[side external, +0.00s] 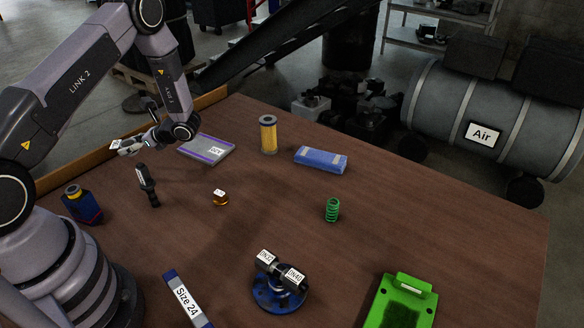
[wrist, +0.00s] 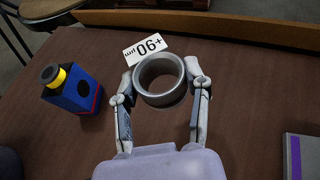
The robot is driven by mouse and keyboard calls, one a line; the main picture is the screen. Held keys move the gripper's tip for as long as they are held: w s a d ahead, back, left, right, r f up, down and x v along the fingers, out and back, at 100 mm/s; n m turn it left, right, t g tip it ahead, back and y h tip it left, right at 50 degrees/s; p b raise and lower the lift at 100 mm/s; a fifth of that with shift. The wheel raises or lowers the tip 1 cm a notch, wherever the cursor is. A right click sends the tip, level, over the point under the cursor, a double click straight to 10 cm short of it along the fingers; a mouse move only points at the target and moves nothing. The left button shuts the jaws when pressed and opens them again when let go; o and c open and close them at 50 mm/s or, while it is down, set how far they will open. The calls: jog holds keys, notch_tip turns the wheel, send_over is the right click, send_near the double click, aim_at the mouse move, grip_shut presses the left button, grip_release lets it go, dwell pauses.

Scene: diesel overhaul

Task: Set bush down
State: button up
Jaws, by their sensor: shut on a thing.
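The bush is a plain grey metal ring (wrist: 160,101). In the wrist view it sits between the two fingers of my gripper (wrist: 160,82), one finger against each side, its open bore facing the camera. A white label (wrist: 147,49) reading +90 mm, upside down, shows just beyond the ring; I cannot tell whether it is fixed to it. In the side view my gripper (side external: 132,147) is over the far left of the brown table (side external: 240,265). The ring is small and hard to make out there. Its height above the table is unclear.
A grey, purple-edged pad (side external: 206,148) lies right of my gripper.

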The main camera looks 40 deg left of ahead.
jog(key=w+d+r+m+t+y, duration=0.1)
jog(key=w+d+m+t, duration=0.15)
jog(key=d, duration=0.45)
jog(key=w+d+r+m+t, duration=0.15)
jog(key=w+d, duration=0.25)
jog(key=d, duration=0.4)
jog(key=s+d+r+m+t, duration=0.15)
jog(key=d+m+t, duration=0.45)
jog(key=d, duration=1.2)
send_over(282, 200)
jog(key=shift+n+t, duration=0.3)
jog(key=shift+t, duration=0.1)
jog(key=f, duration=0.9)
jog(key=shift+s+f, duration=0.2)
jog(key=shift+s, duration=0.2)
jog(key=shift+w+f, duration=0.4)
jog(key=shift+f, duration=1.6)
jog(key=shift+f, duration=0.1)
jog(key=o, duration=1.2)
jog(key=shift+c, duration=0.2)
